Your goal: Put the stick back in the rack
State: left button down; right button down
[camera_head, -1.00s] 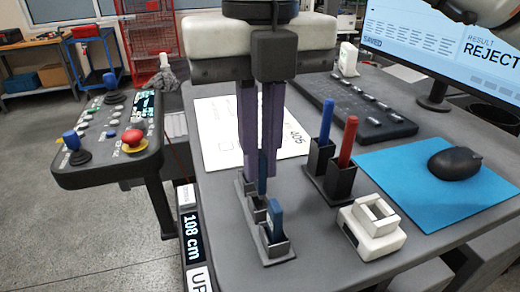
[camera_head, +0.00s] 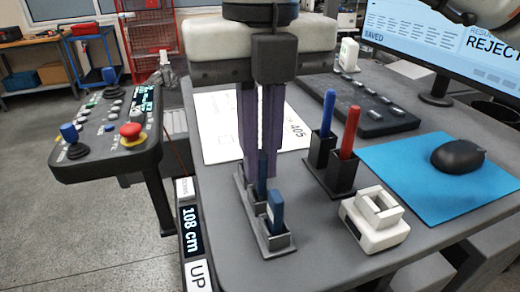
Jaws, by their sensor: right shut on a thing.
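The rack (camera_head: 278,253) is a dark grey row of slots on the table, running away from me. One dark blue stick (camera_head: 276,208) stands upright in its nearest slot. My right gripper (camera_head: 262,180) comes down from the top middle with its two purple-grey fingers over the rack's middle part. It is shut on another dark blue stick (camera_head: 262,187), whose lower part shows below the fingertips, at the rack. Whether this stick is seated in a slot is hard to tell. The rack's far end is partly hidden by the fingers. My left gripper is not in view.
Right of the rack, a black holder (camera_head: 318,178) holds a blue and a red pen. A white block-like device (camera_head: 372,226) stands nearer me. A blue mat (camera_head: 400,173) carries a black mouse (camera_head: 458,156). A control panel (camera_head: 105,160) with a red button stands left of the table.

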jog(key=shift+f+b, duration=0.5)
jog(key=shift+f, duration=0.2)
jog(key=c, duration=1.8)
grip_release()
